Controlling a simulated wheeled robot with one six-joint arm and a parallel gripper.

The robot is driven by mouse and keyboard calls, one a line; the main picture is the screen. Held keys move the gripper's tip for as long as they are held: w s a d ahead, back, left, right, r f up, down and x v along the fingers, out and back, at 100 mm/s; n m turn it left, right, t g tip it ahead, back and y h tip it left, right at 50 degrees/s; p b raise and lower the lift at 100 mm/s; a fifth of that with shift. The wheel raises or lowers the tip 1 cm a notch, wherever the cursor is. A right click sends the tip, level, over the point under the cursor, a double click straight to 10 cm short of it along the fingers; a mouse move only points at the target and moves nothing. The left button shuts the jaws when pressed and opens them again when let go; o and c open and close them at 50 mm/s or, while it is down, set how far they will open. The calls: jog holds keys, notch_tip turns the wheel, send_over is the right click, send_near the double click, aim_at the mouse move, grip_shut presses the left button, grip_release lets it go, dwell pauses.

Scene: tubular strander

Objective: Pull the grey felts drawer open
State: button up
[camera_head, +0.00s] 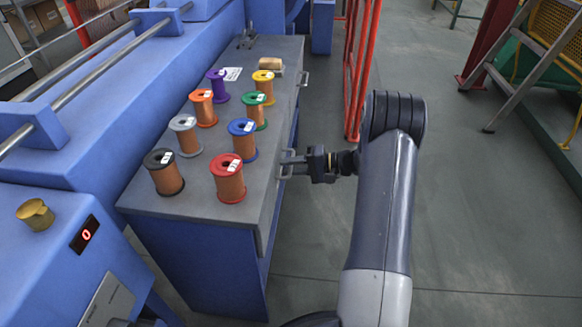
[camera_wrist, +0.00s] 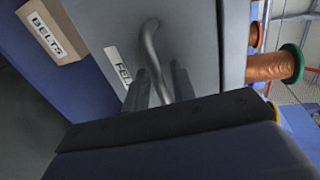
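The grey felts drawer front (camera_wrist: 205,35) fills the middle of the wrist view, with a white label (camera_wrist: 118,66) that reads "FEL", the rest hidden by a finger. Its grey curved handle (camera_wrist: 149,40) stands out from the front. My gripper (camera_wrist: 161,75) has one finger on each side of the handle's lower part, with narrow gaps showing, so it looks open around the bar. In the head view my gripper (camera_head: 294,165) is at the handle on the right side of the grey-topped cabinet. The drawer looks closed.
Several wire spools, among them a red one (camera_head: 228,180), stand on the cabinet top (camera_head: 190,205). A box labelled "BELTS" (camera_wrist: 50,32) is beside the drawer front in the wrist view. A red post (camera_head: 360,70) stands behind my arm. The floor (camera_head: 480,210) to the right is clear.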

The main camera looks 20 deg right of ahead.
grip_shut()
jog(key=shift+d, duration=0.1)
dwell(0.5)
